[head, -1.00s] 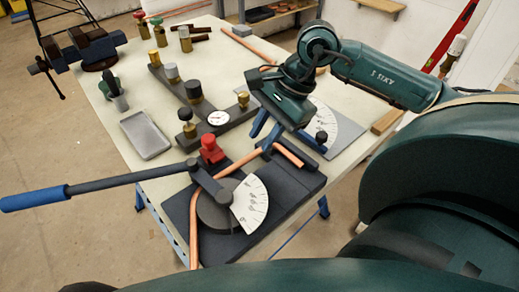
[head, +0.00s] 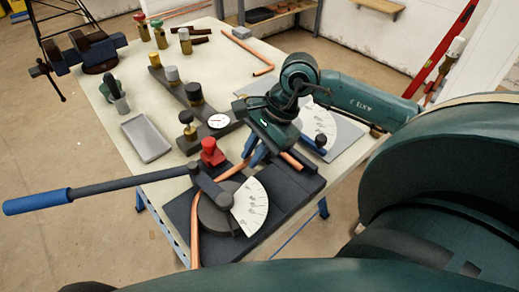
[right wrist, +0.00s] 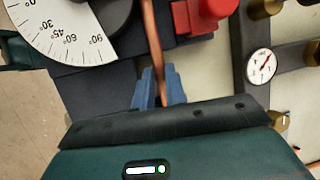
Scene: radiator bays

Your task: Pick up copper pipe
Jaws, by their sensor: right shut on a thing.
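The copper pipe (head: 194,232) lies bent around the dark disc of a pipe bender (head: 222,212) at the table's near end. One leg hangs toward the near edge and the other runs right, under my right gripper (head: 252,160). In the right wrist view, the copper pipe (right wrist: 152,35) runs down between the blue fingers of my right gripper (right wrist: 160,90), which are shut on it. The pipe still lies in the bender. My left gripper is not in view.
The bender's long blue-handled lever (head: 100,187) sticks out left, and its red block (head: 212,152) stands close to my right gripper. A gauge manifold (head: 200,115), a grey tray (head: 146,137) and another copper pipe (head: 262,70) lie farther back. A white protractor plate is behind my right wrist.

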